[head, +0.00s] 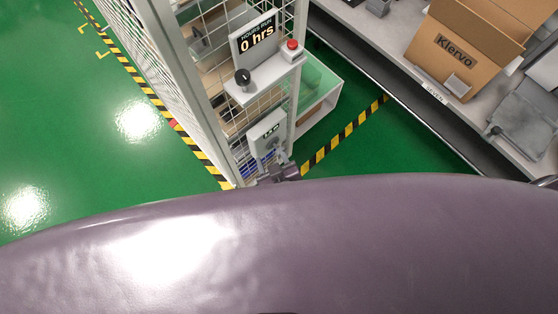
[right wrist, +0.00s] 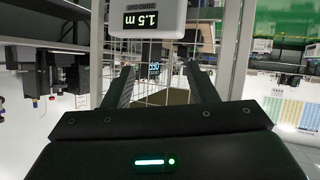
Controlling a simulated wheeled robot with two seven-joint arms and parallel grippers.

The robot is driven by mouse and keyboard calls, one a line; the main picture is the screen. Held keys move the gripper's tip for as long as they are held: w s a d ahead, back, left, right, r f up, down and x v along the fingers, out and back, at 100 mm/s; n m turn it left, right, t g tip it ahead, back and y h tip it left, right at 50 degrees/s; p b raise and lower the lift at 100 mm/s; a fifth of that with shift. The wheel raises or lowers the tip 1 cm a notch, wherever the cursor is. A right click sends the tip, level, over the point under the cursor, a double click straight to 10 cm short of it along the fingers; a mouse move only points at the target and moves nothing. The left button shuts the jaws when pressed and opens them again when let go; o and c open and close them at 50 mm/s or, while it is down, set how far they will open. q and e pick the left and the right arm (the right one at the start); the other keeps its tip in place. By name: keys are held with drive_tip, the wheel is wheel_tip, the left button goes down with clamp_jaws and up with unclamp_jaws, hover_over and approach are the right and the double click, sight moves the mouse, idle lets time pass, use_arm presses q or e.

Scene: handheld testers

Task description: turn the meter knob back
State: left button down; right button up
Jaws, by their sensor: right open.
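A pale meter box (head: 266,134) with a small dark display hangs on the mesh panel in the head view. It also shows at the top of the right wrist view (right wrist: 172,12), where its lit display seems to read 1.5 m. A small grey part low on the box may be its knob, but it is too small to tell. My right gripper (head: 281,163) is just below the box. In the right wrist view its two fingers (right wrist: 162,70) stand apart with nothing held between them. Whether it touches the box cannot be told. My left gripper is out of view.
Above the meter, a shelf (head: 264,81) carries a black knob (head: 242,76) and a red button (head: 291,46), beside an hours-run sign (head: 257,38) reading 0 hrs. A cardboard box (head: 468,48) stands on a bench at right. Green floor (head: 60,120) lies open at left.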

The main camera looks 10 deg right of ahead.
drive_tip(key=shift+g, duration=0.4)
drive_tip(key=shift+s+d+f, duration=0.1)
drive_tip(key=shift+d+f, duration=0.2)
drive_tip(key=shift+f, duration=0.35)
drive_tip(key=shift+s+d+f, duration=0.15)
drive_tip(key=shift+d+f, duration=0.1)
drive_tip(key=shift+f, duration=0.45)
drive_tip(key=shift+s+d+f, duration=0.1)
drive_tip(key=shift+d+f, duration=0.2)
drive_tip(key=shift+f, duration=0.35)
drive_tip(key=s+d+f+g+h+b, duration=0.1)
drive_tip(key=s+d+f+g+b, duration=0.1)
drive_tip(key=s+d+f+g, duration=0.3)
drive_tip(key=s+d+f+m+g+h+b, duration=0.1)
drive_tip(key=s+d+f+g+b, duration=0.2)
drive_tip(key=s+d+f, duration=1.1)
drive_tip(key=s+f+g, duration=0.2)
drive_tip(key=s+f, duration=0.4)
drive_tip(key=f, duration=0.4)
drive_tip(key=shift+s+f+g, duration=0.35)
drive_tip(key=shift+s+g, duration=0.05)
